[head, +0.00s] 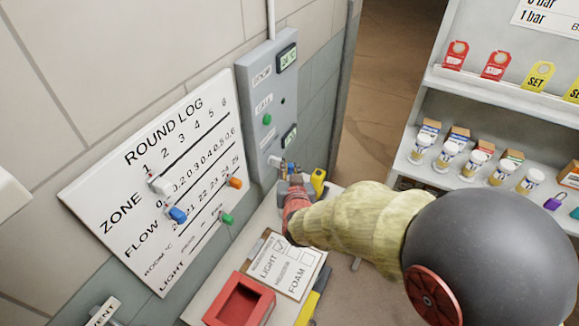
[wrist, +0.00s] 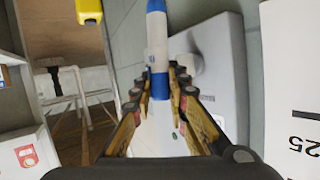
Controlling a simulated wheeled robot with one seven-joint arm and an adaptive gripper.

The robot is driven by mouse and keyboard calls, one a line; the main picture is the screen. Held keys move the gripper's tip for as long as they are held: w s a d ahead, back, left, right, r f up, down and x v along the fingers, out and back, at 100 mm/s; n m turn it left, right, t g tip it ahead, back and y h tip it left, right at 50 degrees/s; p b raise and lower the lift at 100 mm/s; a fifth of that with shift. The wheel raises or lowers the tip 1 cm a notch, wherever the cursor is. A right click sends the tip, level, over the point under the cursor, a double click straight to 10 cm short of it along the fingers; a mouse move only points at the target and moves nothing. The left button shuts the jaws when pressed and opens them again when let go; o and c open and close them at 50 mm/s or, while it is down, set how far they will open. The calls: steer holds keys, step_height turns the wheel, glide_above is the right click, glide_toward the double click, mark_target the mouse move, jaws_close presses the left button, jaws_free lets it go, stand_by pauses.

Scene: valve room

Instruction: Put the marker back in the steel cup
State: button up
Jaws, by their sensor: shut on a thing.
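The marker (wrist: 157,45), white with blue ends, is held between the fingers of my gripper (wrist: 160,90) in the wrist view. Its blue lower end lies between the fingertips and its body points away from my gripper. In the head view my gripper (head: 292,186) is above the far end of the bench, close to the grey wall panel. I cannot make out the steel cup in either view; my arm hides part of the bench.
The grey wall panel (head: 262,88) and the round log board (head: 125,195) stand left of my arm. A yellow container (head: 318,178) is just right of my gripper. A clipboard (head: 272,284) and a red tray (head: 268,301) lie nearer. Stocked shelves (head: 450,85) are at right.

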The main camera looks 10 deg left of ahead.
steer(key=shift+f+b, duration=3.75)
steer(key=shift+f, duration=1.25)
steer(key=o, duration=0.9)
steer(key=v, duration=1.2)
